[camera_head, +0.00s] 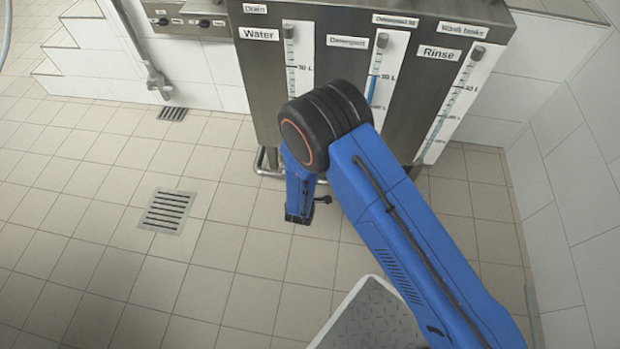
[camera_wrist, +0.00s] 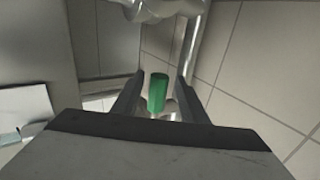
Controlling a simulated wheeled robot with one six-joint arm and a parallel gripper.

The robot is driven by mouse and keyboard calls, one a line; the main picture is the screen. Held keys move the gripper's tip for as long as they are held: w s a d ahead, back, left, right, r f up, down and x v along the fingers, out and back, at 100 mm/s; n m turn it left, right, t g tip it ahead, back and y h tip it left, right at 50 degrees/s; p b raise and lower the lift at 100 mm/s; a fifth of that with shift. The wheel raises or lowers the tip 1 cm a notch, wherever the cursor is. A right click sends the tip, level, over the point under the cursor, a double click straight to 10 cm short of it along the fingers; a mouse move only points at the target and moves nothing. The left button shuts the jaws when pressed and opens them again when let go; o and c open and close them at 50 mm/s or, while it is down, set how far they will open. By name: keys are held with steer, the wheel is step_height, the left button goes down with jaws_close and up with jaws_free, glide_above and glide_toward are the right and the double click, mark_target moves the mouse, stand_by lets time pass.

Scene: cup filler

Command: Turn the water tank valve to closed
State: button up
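The green valve handle (camera_wrist: 158,92) is upright in the wrist view. It lies between the two fingers of my gripper (camera_wrist: 158,84). The fingers stand apart with a visible gap on each side of the handle, so the gripper looks open around or just behind it; depth is hard to tell. A pale metal pipe (camera_wrist: 190,45) runs behind it. In the head view, the steel tank (camera_head: 262,90) carries a "Water" label (camera_head: 259,34) at its left. The valve and my fingertips are hidden there by my blue arm or the tank.
Detergent (camera_head: 348,42) and Rinse (camera_head: 440,53) labels mark the other tank sections. Floor drains (camera_head: 167,211) lie at left. A grey platform (camera_head: 372,318) with a white edge is at the bottom. A white tiled wall (camera_head: 575,180) stands at right. The tiled floor at left is clear.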

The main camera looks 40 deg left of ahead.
steer(key=v, duration=1.7)
steer(key=shift+s, duration=0.25)
